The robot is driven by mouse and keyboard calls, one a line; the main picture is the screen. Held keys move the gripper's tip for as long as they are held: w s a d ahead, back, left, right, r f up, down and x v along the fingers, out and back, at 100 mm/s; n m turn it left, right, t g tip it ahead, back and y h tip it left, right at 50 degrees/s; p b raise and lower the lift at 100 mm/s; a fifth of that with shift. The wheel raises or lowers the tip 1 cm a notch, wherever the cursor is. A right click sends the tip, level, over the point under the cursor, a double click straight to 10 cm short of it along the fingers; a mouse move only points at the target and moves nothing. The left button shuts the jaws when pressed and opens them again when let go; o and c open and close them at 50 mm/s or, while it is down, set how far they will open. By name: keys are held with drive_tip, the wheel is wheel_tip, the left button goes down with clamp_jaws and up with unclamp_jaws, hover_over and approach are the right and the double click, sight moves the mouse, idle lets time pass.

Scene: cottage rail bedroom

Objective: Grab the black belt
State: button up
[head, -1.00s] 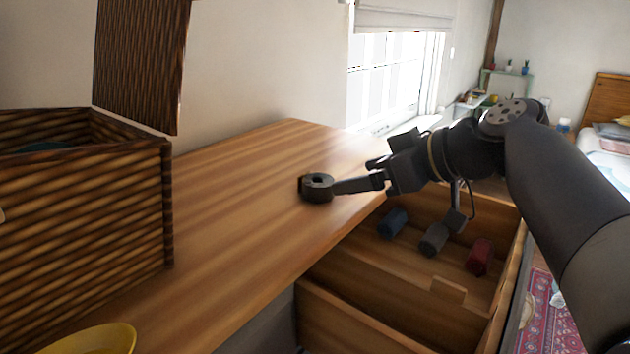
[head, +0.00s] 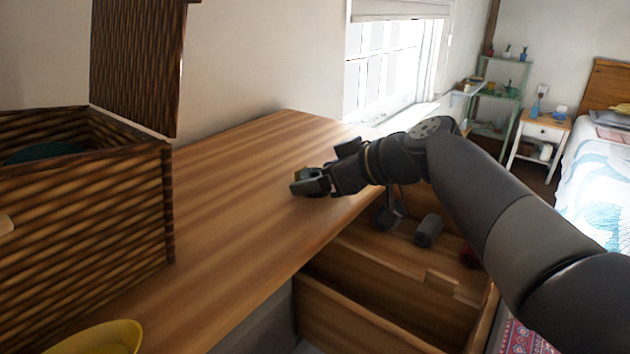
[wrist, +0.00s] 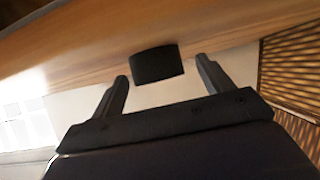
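The black belt (wrist: 157,64) is a rolled coil resting on the wooden dresser top (head: 230,190). In the wrist view it sits between the tips of my gripper (wrist: 163,72), with a gap on each side. The fingers are spread apart. In the head view my gripper (head: 308,183) reaches over the dresser top from the right, and its fingers largely hide the belt.
A woven box (head: 90,215) with a raised lid (head: 138,60) stands at left, with a yellow bowl (head: 95,340) in front. Below my arm, an open drawer (head: 370,310) holds rolled items, including a grey roll (head: 428,230). A window (head: 383,70) is behind.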

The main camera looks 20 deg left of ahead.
drive_tip(key=c, duration=1.1)
drive_tip(key=shift+r, duration=0.1)
